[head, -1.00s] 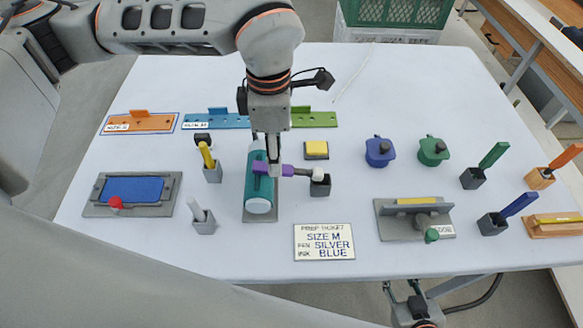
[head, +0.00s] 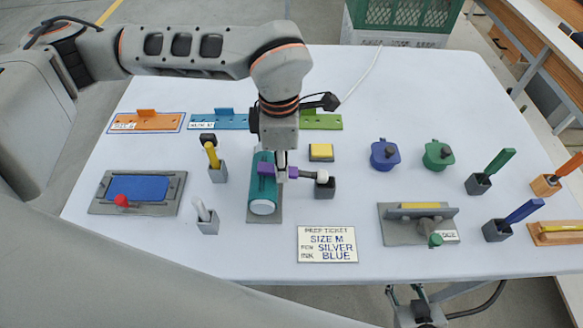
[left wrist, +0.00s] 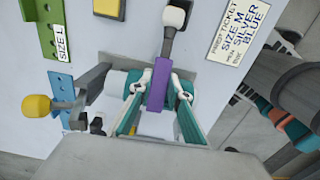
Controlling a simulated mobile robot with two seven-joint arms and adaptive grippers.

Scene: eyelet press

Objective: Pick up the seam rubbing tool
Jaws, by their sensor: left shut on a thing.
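A tool with a purple handle (head: 265,170), a dark shaft and a white rounded tip (head: 322,176) lies roughly level; I take it to be the seam rubbing tool. Its white tip is at the top of a dark grey block (head: 325,189); I cannot tell whether they touch. My left gripper (head: 281,173) is shut on the purple handle, beside the teal cylinder (head: 263,190). In the left wrist view the purple handle (left wrist: 159,82) sits between both fingers (left wrist: 160,95). My right gripper (head: 416,305) shows partly past the table's front edge; its jaws are unclear.
The teal cylinder lies on a grey base. A yellow-handled tool (head: 212,155) and a white-tipped tool (head: 202,210) stand in holders to the left. The ticket card (head: 327,244) lies in front. A yellow pad (head: 321,151) is behind the block. Bare table lies between ticket and grey press (head: 395,228).

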